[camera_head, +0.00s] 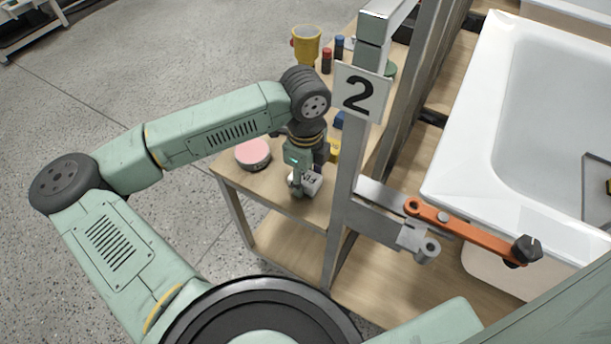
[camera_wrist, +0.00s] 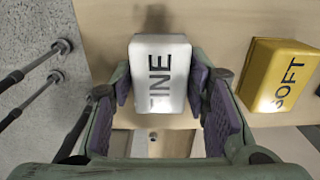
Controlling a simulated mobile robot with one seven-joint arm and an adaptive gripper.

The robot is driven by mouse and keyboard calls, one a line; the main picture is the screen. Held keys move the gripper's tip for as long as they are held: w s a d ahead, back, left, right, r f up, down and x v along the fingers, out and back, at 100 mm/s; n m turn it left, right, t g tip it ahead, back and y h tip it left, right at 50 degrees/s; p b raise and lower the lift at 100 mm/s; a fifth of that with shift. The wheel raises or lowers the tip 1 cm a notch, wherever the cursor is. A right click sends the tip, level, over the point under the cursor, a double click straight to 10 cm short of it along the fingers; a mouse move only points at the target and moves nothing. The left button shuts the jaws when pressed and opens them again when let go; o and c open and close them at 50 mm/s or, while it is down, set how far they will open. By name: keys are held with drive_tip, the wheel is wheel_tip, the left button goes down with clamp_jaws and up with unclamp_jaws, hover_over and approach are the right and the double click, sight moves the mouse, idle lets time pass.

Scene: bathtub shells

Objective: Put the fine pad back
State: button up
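The fine pad (camera_wrist: 177,100) is a white block with "FINE" in dark letters. In the wrist view it lies between the two purple-lined fingers of my gripper (camera_wrist: 160,88), which press against its sides near the tips. In the head view my gripper (camera_head: 299,186) points down over the near end of the wooden bench, and the white pad (camera_head: 313,183) shows partly behind it. I cannot tell for sure whether the pad touches the bench top. A yellow pad (camera_wrist: 262,70) marked "SOFT" lies on the bench to the right in the wrist view.
A pink round pad or tin (camera_head: 253,153) sits on the bench left of my gripper. A yellow cup (camera_head: 306,43) and small red and blue bottles stand at the far end. A metal post with a "2" sign (camera_head: 359,92) rises close on the right, before a white bathtub (camera_head: 480,95).

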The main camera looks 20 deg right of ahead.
sight(305, 176)
drive_tip(key=o, duration=0.3)
drive_tip(key=shift+r, duration=0.1)
drive_tip(key=shift+r+p, duration=0.25)
drive_tip(key=shift+p, duration=0.2)
drive_tip(key=shift+r+b, duration=0.35)
wheel_tip(305, 176, up, 11)
drive_tip(key=b, duration=0.1)
idle(0.9)
